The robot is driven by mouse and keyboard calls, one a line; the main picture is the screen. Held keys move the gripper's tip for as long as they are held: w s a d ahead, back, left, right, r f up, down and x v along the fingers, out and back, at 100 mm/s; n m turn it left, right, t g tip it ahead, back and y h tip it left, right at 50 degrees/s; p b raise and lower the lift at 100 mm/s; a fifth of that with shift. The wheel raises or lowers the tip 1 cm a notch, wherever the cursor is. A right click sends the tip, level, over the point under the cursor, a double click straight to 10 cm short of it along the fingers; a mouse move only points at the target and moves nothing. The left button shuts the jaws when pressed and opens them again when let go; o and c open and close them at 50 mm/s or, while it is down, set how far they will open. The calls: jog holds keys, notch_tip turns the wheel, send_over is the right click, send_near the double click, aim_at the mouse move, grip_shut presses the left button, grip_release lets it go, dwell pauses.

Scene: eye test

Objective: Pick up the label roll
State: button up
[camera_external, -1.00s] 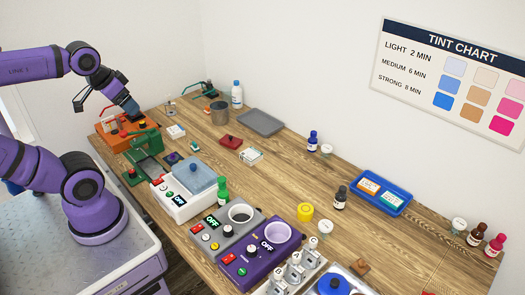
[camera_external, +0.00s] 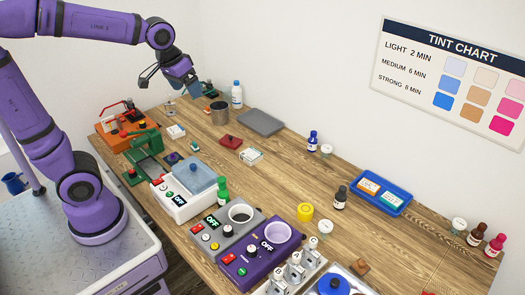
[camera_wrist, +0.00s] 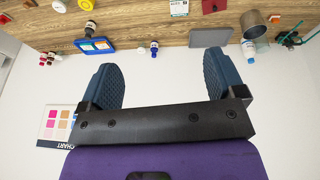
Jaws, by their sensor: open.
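A short yellow roll (camera_external: 305,211), which looks like the label roll, stands on the wooden table right of the purple machine in the external view. My gripper (camera_external: 190,88) is raised over the back left of the table, far from the roll. In the wrist view my gripper (camera_wrist: 160,80) has its two blue fingers wide apart with nothing between them. It faces mostly the white wall, with the table along the top of the picture.
A purple machine (camera_external: 240,271) and a green bottle (camera_external: 222,191) stand left of the roll; a dark bottle (camera_external: 340,198) stands behind it. A blue tray (camera_external: 378,207) holds small boxes. A metal can (camera_external: 219,113) and white bottle (camera_external: 237,94) are near my gripper. The table's middle has bare room.

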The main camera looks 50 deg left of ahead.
jog(key=w+d+f+g, duration=0.1)
jog(key=w+d+f, duration=0.2)
jog(key=w+d, duration=0.4)
jog(key=n+g, duration=0.2)
jog(key=g, duration=0.1)
send_over(306, 209)
notch_tip(306, 209, down, 28)
jog(key=r, duration=0.1)
jog(key=shift+w+d+f+y, duration=0.1)
jog(key=shift+d+f+y, duration=0.1)
jog(key=shift+f, duration=0.2)
jog(key=shift+d+f+y, duration=0.15)
jog(key=shift+f+y, duration=0.05)
jog(key=shift+f, duration=0.2)
notch_tip(306, 209, down, 5)
jog(key=shift+a+f, duration=0.25)
jog(key=shift+f, duration=1.1)
jog(key=shift+a+f, duration=0.2)
jog(key=shift+f, duration=1.1)
jog(key=shift+c, duration=0.3)
